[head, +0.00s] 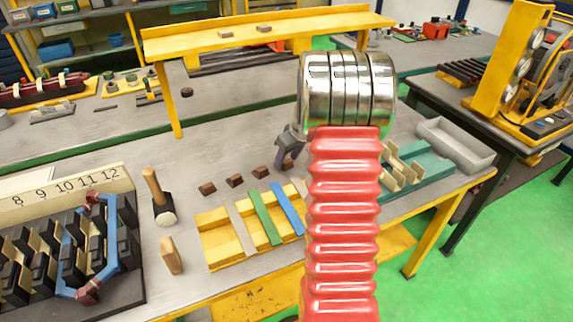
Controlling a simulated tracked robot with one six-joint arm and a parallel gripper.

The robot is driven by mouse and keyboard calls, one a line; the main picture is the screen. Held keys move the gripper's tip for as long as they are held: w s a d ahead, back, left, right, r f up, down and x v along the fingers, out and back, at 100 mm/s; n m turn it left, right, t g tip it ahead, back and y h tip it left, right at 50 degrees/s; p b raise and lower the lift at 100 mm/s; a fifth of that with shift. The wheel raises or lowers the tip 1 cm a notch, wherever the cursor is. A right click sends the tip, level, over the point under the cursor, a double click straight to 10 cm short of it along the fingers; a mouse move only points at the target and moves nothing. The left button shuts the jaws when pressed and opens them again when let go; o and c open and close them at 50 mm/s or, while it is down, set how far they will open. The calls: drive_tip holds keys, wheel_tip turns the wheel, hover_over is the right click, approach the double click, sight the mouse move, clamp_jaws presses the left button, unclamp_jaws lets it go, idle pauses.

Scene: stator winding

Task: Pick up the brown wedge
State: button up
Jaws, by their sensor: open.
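Several small dark brown blocks lie in a slanting row on the grey bench, and any of them could be the brown wedge; the frame does not tell which. From left to right I see a first brown block (207,188), a second (235,180), a third (260,172) and a fourth at the right end beside my gripper. My gripper (285,158) is open, low over the right end of the row, partly hidden behind my arm. I cannot tell whether it touches the right-end block. A lighter wooden block (171,255) stands near the front edge.
A yellow tray (218,248) with grey, green and blue strips lies in front of the row. A hammer (158,197) and the slotted stator (60,260) are at left. A green tray (430,170) and a grey bin (456,143) are at right. A yellow shelf (210,42) spans the back.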

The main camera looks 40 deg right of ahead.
sight(287, 161)
drive_tip(key=c, duration=1.1)
drive_tip(key=shift+r, duration=0.15)
drive_tip(key=shift+c, duration=0.2)
wheel_tip(287, 161, up, 10)
drive_tip(key=shift+a, duration=0.1)
idle(0.4)
